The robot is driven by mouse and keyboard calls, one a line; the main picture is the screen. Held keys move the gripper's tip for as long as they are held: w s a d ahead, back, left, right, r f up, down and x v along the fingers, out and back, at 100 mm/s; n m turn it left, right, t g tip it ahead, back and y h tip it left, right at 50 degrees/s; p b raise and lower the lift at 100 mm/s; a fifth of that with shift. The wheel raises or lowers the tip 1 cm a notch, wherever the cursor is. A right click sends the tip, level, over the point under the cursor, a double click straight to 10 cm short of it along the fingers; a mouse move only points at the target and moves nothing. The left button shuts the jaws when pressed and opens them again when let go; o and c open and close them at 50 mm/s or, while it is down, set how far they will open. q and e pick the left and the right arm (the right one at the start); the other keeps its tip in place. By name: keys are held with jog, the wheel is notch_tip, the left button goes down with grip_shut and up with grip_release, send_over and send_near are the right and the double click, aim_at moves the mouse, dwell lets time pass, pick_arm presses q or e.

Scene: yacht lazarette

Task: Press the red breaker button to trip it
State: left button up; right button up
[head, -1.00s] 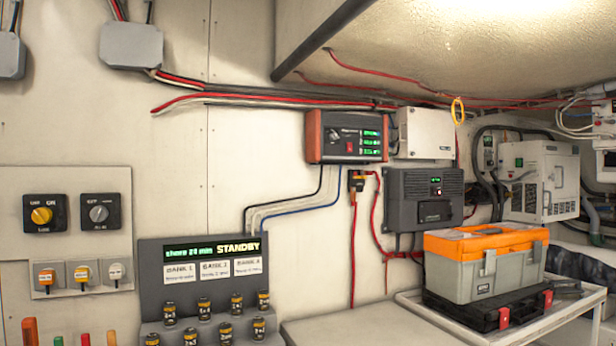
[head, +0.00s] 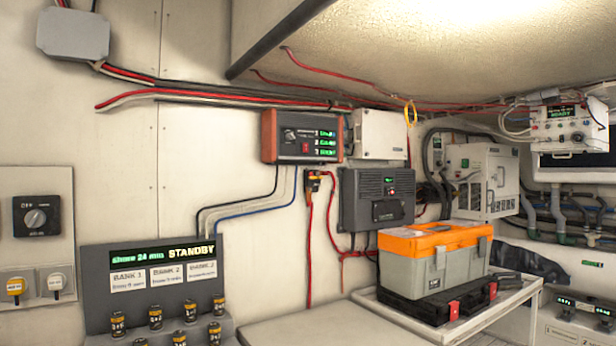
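No part labelled as the breaker can be read in the head view. A small black and yellow-orange device (head: 313,181) with red cables below it is on the wall and looks like a breaker; any red button on it is too small to make out. Just above it, an orange-ended grey unit (head: 270,137) with green readouts carries a small red rocker switch (head: 305,149). Neither of my grippers is in view.
A low white surface (head: 330,331) lies below the device. To its right, a white table (head: 520,297) bears an orange and grey toolbox (head: 432,262) on a black case. A STANDBY battery panel (head: 98,262) with several cells is at left. The wall before the device looks unobstructed.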

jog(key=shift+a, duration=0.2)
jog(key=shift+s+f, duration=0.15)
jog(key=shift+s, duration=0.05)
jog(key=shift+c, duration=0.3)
